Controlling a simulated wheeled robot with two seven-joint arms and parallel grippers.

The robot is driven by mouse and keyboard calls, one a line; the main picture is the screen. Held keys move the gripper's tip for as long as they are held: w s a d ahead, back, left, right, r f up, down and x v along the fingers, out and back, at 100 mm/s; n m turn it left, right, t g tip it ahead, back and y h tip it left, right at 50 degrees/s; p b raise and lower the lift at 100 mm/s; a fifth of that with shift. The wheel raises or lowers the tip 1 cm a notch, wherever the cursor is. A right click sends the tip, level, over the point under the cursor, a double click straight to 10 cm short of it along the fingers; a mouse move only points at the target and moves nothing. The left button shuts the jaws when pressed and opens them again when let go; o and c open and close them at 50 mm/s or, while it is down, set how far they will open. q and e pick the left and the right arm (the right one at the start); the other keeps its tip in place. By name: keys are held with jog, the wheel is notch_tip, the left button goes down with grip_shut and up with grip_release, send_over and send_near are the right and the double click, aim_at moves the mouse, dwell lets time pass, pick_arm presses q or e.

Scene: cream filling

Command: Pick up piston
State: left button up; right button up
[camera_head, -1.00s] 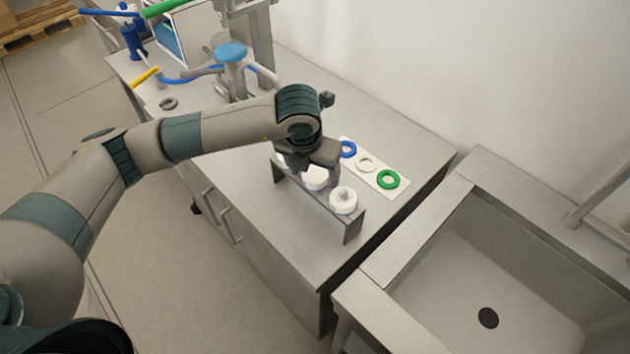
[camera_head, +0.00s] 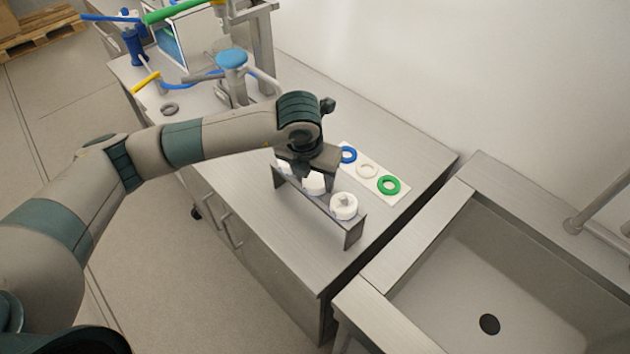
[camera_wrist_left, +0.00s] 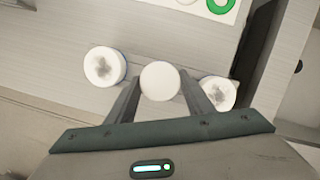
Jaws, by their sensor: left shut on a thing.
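White round pistons sit in a row on a small grey rack (camera_head: 353,233) on the steel table. The middle piston (camera_head: 314,184) is between the fingers of my left gripper (camera_head: 308,186), which is shut on it. In the left wrist view this piston (camera_wrist_left: 160,80) shows as a plain white disc between the two fingertips (camera_wrist_left: 160,84). Another piston (camera_head: 344,206) stands at the rack's right end, apart from the gripper. Two neighbouring pistons show in the left wrist view, one at left (camera_wrist_left: 104,66) and one at right (camera_wrist_left: 219,93), partly behind a finger. My right gripper is not in view.
A white plate (camera_head: 401,191) with blue (camera_head: 348,155), white (camera_head: 366,171) and green (camera_head: 388,185) rings lies behind the rack. A machine with a blue-topped part (camera_head: 231,58) stands at the back left. A sink (camera_head: 465,265) is at right. The table's right end is clear.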

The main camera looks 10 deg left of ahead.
pick_arm(q)
jog(key=shift+r, duration=0.15)
notch_tip(320, 180, up, 9)
jog(key=b, duration=0.3)
jog(key=shift+b, duration=0.3)
jog(key=shift+r, duration=0.35)
jog(key=shift+s, duration=0.1)
